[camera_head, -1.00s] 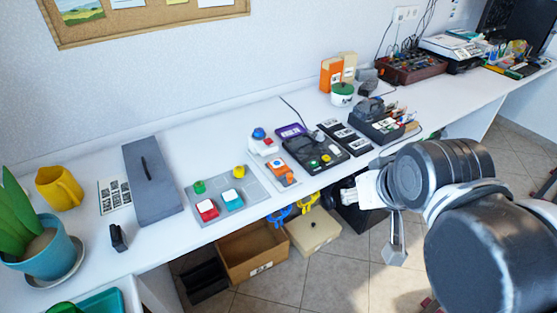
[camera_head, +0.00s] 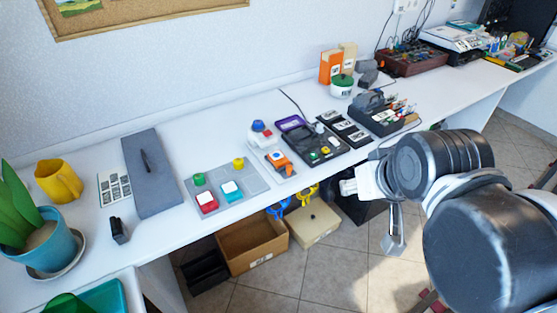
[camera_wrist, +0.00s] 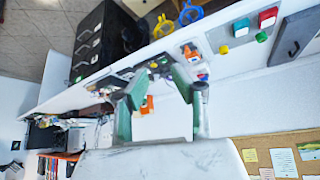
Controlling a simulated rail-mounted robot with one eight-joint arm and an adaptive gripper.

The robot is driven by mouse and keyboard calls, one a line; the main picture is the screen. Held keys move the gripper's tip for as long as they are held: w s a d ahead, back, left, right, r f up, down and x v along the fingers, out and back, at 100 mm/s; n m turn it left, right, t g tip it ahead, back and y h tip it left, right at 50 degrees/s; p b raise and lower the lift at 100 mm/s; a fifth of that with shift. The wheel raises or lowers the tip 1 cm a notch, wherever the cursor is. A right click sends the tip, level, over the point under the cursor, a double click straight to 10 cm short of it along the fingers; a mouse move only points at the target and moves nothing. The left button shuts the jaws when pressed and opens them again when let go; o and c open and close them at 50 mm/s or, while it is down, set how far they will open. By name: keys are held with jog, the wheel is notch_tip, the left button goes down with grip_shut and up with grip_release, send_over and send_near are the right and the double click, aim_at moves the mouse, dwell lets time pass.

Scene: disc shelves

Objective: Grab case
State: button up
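No single thing is clearly marked as the case. A flat grey box with a black handle (camera_head: 152,178) lies on the table at the left in the head view. In the wrist view, a row of upright, thin, case-like items (camera_wrist: 57,165) stands on a shelf at the lower left, small and blurred. My gripper (camera_wrist: 161,72) shows in the wrist view with its two green fingers spread apart and nothing visibly held. It is apart from both.
The long white table (camera_head: 215,130) holds a coloured button board (camera_head: 218,206), a black control panel (camera_head: 318,151), a yellow mug (camera_head: 58,182) and a potted plant (camera_head: 45,245). An open cardboard box (camera_head: 252,246) stands below. Tiled floor (camera_head: 300,285) is open in front.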

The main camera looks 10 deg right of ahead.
dwell(0.3)
jog(key=o, duration=0.9)
